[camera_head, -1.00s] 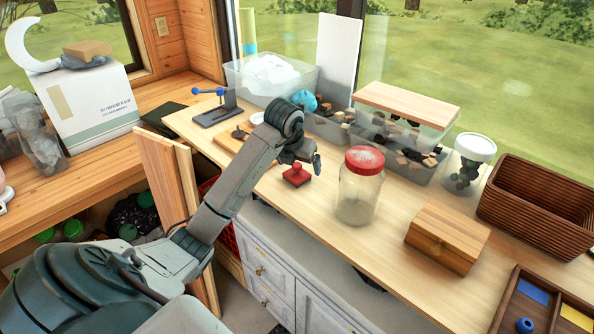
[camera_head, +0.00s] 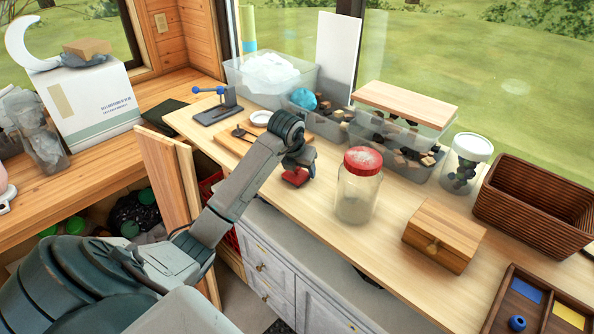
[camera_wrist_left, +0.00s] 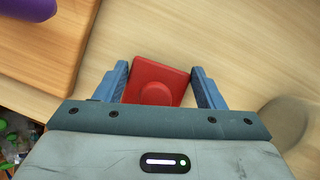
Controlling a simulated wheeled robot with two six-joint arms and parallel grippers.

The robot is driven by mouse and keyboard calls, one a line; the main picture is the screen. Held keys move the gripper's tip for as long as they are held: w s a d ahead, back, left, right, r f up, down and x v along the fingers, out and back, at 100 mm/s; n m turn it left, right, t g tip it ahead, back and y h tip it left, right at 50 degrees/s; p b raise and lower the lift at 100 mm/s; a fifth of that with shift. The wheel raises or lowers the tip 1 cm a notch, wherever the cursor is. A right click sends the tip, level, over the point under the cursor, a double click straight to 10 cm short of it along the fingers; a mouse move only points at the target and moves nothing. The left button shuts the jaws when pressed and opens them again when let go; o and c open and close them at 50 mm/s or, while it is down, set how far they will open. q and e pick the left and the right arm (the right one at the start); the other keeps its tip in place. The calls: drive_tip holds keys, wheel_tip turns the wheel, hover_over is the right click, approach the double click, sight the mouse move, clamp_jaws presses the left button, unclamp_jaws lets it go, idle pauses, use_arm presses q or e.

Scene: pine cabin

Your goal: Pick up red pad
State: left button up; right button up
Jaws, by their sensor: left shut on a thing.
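The red pad (camera_head: 296,176) is a small red block with a round raised knob on top. It is on or just above the light wooden counter, left of the glass jar; the head view does not show clearly which. In the left wrist view the red pad (camera_wrist_left: 156,82) is between the two blue fingers of my left gripper (camera_wrist_left: 158,90). My left gripper (camera_head: 300,165) is shut on it, and the wrist hides part of the pad in the head view. My right gripper is not in view.
A glass jar with a red lid (camera_head: 359,187) stands close to the right of the pad. A cutting board (camera_head: 230,142) lies to the left behind it. Clear bins (camera_head: 403,146) line the window side. A wooden box (camera_head: 445,236) is further right.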

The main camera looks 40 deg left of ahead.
sight(301, 178)
use_arm(q)
drive_tip(key=shift+r+b, duration=0.9)
drive_tip(key=shift+w+r+b, duration=0.1)
drive_tip(key=shift+r+b, duration=0.4)
drive_tip(key=shift+r, duration=0.1)
drive_tip(key=s+d, duration=0.1)
drive_tip(key=s+d+b, duration=0.1)
drive_tip(key=s+b, duration=0.1)
drive_tip(key=s, duration=0.1)
drive_tip(key=shift+d+r, duration=0.25)
drive_tip(key=shift+d, duration=0.15)
drive_tip(key=s+d+p, duration=0.2)
drive_tip(key=s+d+r+p, duration=0.1)
drive_tip(key=s+d+p, duration=0.1)
drive_tip(key=s, duration=0.1)
drive_tip(key=s+d+p, duration=0.2)
drive_tip(key=s, duration=0.1)
drive_tip(key=shift+s+r+p, duration=0.2)
drive_tip(key=shift+r+p, duration=0.1)
drive_tip(key=shift+r, duration=0.05)
drive_tip(key=shift+s+d+f, duration=0.1)
drive_tip(key=shift+s+d, duration=0.2)
drive_tip(key=shift+s, duration=0.1)
